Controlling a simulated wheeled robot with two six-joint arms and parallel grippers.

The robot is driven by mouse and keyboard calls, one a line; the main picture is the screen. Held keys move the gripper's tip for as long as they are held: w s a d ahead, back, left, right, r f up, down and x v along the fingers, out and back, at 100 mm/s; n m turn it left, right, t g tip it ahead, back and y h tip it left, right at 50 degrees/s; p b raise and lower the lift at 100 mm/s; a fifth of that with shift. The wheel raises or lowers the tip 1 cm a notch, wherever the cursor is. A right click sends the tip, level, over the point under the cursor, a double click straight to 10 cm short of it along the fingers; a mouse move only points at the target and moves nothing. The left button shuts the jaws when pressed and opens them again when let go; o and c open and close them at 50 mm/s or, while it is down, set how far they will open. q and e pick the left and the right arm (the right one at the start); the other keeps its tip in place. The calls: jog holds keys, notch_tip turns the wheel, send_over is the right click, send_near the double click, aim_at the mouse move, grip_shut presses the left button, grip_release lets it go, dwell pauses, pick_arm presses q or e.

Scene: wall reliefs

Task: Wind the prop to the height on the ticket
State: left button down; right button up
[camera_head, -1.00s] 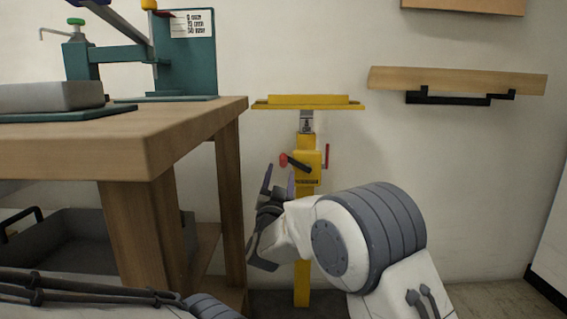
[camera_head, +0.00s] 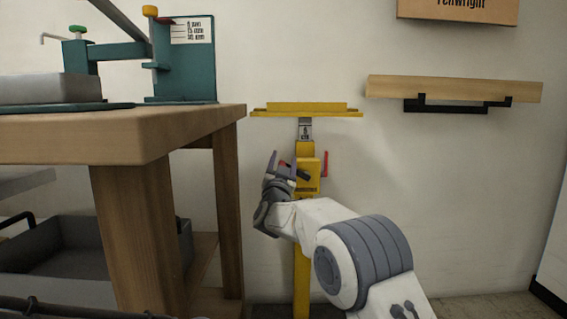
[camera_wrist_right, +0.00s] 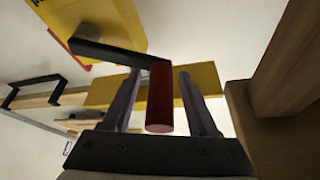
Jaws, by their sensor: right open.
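The yellow prop (camera_head: 302,252) stands upright by the wall, with a flat yellow head (camera_head: 306,109) on top. A grey scale piece with small dark marks (camera_head: 305,130) shows under the head, too small to read for certain. My right gripper (camera_head: 281,165) is at the crank on the prop's yellow box (camera_head: 308,174). In the right wrist view the red crank handle (camera_wrist_right: 160,97) on its black arm (camera_wrist_right: 112,54) lies between the two open fingers (camera_wrist_right: 158,100), with a gap to the right finger. A ticket (camera_head: 192,30) with printed lines shows at the teal stand. My left gripper is out of view.
A wooden workbench (camera_head: 150,130) stands close on the left, its leg (camera_head: 229,200) near my right gripper. A grey bin (camera_head: 80,255) sits under it. A wooden shelf (camera_head: 450,88) on black brackets is on the wall at right. A red lever (camera_head: 325,163) sticks out on the prop's right.

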grip_shut()
dwell(1.3)
